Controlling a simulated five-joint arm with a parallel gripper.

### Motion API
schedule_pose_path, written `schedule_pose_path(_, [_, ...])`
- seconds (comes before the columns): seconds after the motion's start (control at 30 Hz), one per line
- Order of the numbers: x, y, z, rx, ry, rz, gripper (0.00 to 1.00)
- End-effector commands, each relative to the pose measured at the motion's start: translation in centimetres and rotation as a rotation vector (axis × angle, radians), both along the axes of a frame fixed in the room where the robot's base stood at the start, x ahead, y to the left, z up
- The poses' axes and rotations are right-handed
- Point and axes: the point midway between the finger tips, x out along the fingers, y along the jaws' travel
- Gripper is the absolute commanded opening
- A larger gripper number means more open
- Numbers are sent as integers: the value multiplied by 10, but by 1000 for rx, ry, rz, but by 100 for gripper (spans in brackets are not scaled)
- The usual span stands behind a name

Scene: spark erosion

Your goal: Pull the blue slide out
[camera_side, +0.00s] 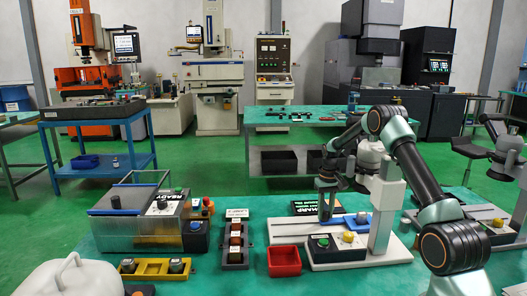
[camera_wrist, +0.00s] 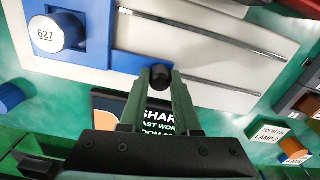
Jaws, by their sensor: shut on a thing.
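The blue slide (camera_wrist: 112,52) lies on a white plate (camera_wrist: 215,75) with dark rails. It carries a white-topped round blue knob marked 627 (camera_wrist: 48,32), and a blue arm runs from it to a small black knob (camera_wrist: 160,78). My gripper (camera_wrist: 160,84) has its green fingers closed on this black knob. In the side view, my gripper (camera_side: 326,213) points down at the rear of the white plate (camera_side: 290,228), and the blue slide (camera_side: 358,222) shows to its right. The fingertips and black knob are hard to make out there.
A red bin (camera_side: 284,262), a lamp block (camera_side: 235,244) and a grey-lidded tank (camera_side: 125,205) are to the left. A pale upright post (camera_side: 387,205) rises on the right.

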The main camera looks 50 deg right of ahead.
Motion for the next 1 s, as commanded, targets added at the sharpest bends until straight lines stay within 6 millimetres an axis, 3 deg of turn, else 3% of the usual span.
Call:
schedule_pose_path(0.23, [16,15,1,0,0,6,0])
schedule_pose_path(0.63, [94,92,1,-2,-4,5,0])
schedule_pose_path(0.8, [106,104,1,-2,-4,2,0])
schedule_pose_path(1.0, [106,104,1,-2,-5,0,0])
